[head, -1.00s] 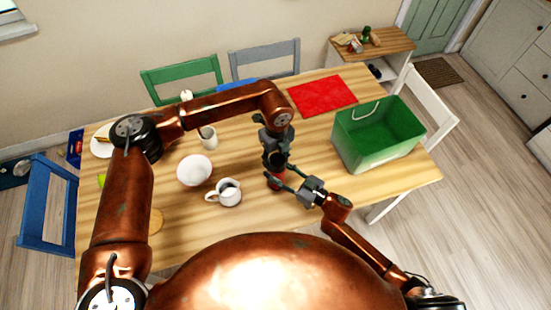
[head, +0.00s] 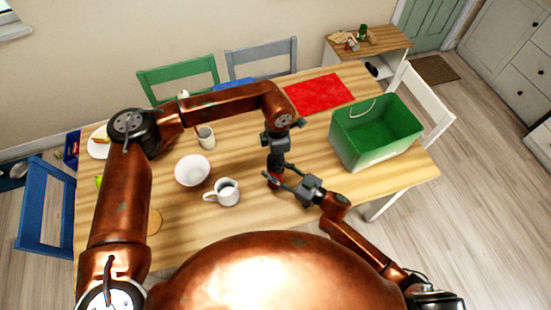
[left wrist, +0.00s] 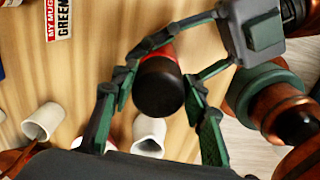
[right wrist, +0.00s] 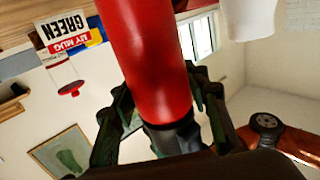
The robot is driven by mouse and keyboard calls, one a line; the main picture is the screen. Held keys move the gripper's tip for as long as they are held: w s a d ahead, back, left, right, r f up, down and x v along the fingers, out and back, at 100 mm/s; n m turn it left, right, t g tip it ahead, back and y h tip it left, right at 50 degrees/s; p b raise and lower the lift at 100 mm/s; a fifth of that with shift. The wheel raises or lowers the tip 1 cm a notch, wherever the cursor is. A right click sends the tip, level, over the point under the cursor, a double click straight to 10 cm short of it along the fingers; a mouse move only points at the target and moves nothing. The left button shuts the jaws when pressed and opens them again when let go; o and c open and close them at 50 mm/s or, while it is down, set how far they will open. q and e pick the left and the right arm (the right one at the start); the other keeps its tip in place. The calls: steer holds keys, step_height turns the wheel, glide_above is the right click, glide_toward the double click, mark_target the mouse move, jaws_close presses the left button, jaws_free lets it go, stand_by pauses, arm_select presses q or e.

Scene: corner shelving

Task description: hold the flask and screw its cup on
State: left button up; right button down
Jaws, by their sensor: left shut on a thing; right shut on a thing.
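The red flask (head: 273,182) stands on the table in front of me, partly hidden by my grippers. Its dark cup (left wrist: 158,92) faces the camera in the left wrist view, with the flask's red body (left wrist: 160,57) behind it. My left gripper (head: 277,163) comes down from above and is shut on the cup, one finger on each side. My right gripper (head: 279,177) reaches in from the right, shut around the red body. In the right wrist view the red body (right wrist: 146,65) runs down to a dark part (right wrist: 173,137). Whether the cup is fully seated is unclear.
A white mug (head: 228,194), a white bowl (head: 193,171) and a white cup (head: 206,138) stand left of the flask. A green crate (head: 372,157) is on the right, a red mat (head: 320,94) behind. The table's front right is clear.

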arm_select(q)
steer(key=m, duration=0.4)
steer(key=shift+s+d+r, duration=0.1)
steer(key=shift+s+d, duration=0.05)
steer(key=shift+s, duration=0.05)
steer(key=m, duration=0.4)
steer(key=shift+s, duration=0.1)
steer(key=m, duration=0.4)
steer(key=shift+s+m, duration=0.15)
steer(key=shift+m, duration=0.15)
steer(key=m, duration=0.3)
steer(key=shift+a+m, duration=0.2)
steer(key=shift+m, duration=0.2)
steer(key=m, duration=0.4)
steer(key=shift+a, duration=0.15)
steer(key=m, duration=0.4)
steer(key=shift+a, duration=0.1)
steer(key=m, duration=0.7)
steer(key=shift+a, duration=0.2)
